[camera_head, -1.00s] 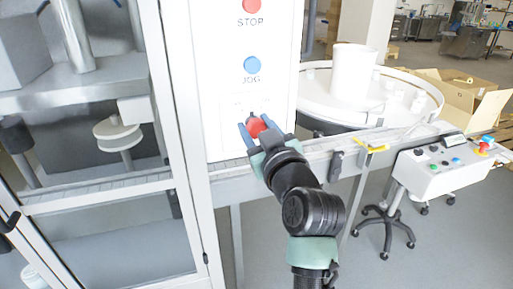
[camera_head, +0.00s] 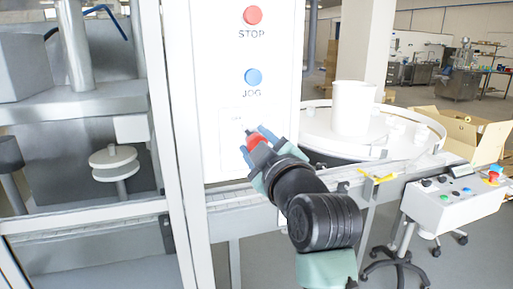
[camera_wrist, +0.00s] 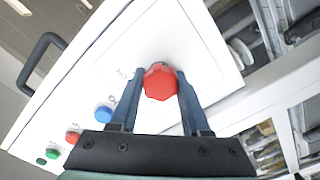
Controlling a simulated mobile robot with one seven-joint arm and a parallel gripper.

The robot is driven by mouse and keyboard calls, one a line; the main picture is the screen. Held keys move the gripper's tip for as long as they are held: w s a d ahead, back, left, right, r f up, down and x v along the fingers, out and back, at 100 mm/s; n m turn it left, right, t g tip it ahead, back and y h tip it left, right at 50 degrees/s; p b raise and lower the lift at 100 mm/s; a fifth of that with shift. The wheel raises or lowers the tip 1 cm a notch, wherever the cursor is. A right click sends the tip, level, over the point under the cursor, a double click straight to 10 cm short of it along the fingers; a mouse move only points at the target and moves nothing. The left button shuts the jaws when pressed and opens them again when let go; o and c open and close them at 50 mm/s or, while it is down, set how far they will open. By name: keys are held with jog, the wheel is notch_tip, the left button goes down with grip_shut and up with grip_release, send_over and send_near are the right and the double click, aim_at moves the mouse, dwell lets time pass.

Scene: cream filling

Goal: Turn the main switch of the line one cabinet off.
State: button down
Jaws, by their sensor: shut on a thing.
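The line one cabinet (camera_head: 205,60) is a white upright panel left of centre in the head view. A red rotary knob, the main switch (camera_wrist: 159,82), sits on its lower part. My gripper (camera_head: 256,136) is at the knob, its blue fingers one on each side and shut on it. The knob also shows between the fingers in the head view (camera_head: 255,140). In the wrist view my gripper (camera_wrist: 160,90) is rolled relative to the panel.
A red STOP button (camera_head: 252,15) and a blue JOG button (camera_head: 252,77) are above the knob. A glazed machine frame (camera_head: 172,130) stands at left. A round table (camera_head: 410,150) with a white container and a control box (camera_head: 455,204) on a stand are at right.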

dwell(0.3)
jog(key=shift+c, duration=1.8)
grip_release()
jog(key=b+v, duration=0.1)
jog(key=v, duration=1.2)
jog(key=shift+b, duration=0.4)
jog(key=shift+r, duration=0.15)
jog(key=s+a+r+m+t+h+p, duration=0.1)
jog(key=s+r+m+t+h+p, duration=0.1)
jog(key=r, duration=0.8)
jog(key=s+a+r+m+t+h+p, duration=0.1)
jog(key=s+r+m+t+p, duration=0.3)
jog(key=r, duration=0.6)
jog(key=s+a+r+m+t+h+p, duration=0.1)
jog(key=s+r+m+t+p, duration=0.3)
jog(key=r, duration=0.6)
jog(key=s+m+h+p, duration=0.1)
jog(key=s+m+p, duration=0.1)
jog(key=shift+a+m+h, duration=0.3)
jog(key=shift+a+m, duration=0.1)
